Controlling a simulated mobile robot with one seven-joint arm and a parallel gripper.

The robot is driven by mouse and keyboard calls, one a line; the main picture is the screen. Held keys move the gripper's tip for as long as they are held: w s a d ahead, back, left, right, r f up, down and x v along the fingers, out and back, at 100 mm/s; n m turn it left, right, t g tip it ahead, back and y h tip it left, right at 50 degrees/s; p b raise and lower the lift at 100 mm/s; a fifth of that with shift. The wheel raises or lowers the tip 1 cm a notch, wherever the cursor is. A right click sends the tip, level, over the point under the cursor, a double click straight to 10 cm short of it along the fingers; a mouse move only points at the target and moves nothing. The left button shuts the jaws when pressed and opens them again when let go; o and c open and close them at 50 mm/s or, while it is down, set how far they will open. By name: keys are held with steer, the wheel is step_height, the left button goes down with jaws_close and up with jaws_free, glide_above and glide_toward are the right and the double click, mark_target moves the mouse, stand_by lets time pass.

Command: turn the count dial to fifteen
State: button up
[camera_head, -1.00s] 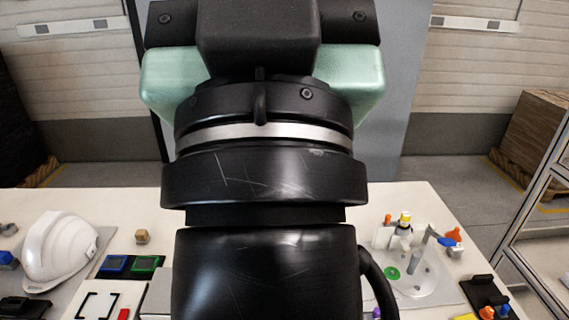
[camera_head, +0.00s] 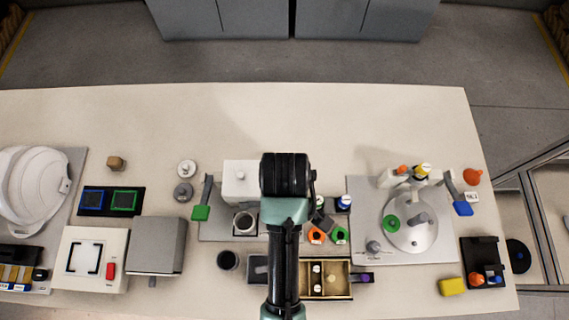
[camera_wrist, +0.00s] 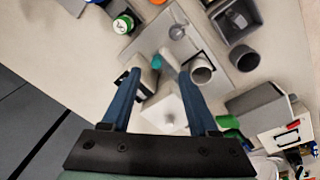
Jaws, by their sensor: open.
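No dial marked with numbers can be read. A small grey knob (camera_head: 374,247) sits on the front left of the right grey plate (camera_head: 440,245), with tiny dark marks by it. Another grey knob (camera_wrist: 177,33) stands on the left grey plate in the wrist view; my arm hides it in the head view. I cannot tell which is the count dial, nor its setting. My gripper (camera_wrist: 159,72) is open and empty, its blue fingers above the left plate. A white box with a knob (camera_wrist: 170,115) shows between the fingers, lower down; it is also in the head view (camera_head: 240,180).
A grey cup (camera_wrist: 202,70) is just right of the fingers in the wrist view. A dark cup (camera_head: 227,260), a divided wooden tray (camera_head: 338,280) and a green-ended lever (camera_head: 200,212) are nearby. A white helmet shell (camera_head: 35,185) lies far left. The table's back strip is clear.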

steer(key=shift+g, duration=0.6)
steer(key=s+f, duration=0.1)
steer(key=f, duration=0.3)
steer(key=s+f, duration=0.1)
steer(key=f, duration=0.4)
steer(key=s+f, duration=0.1)
steer(key=f, duration=0.4)
jaws_close()
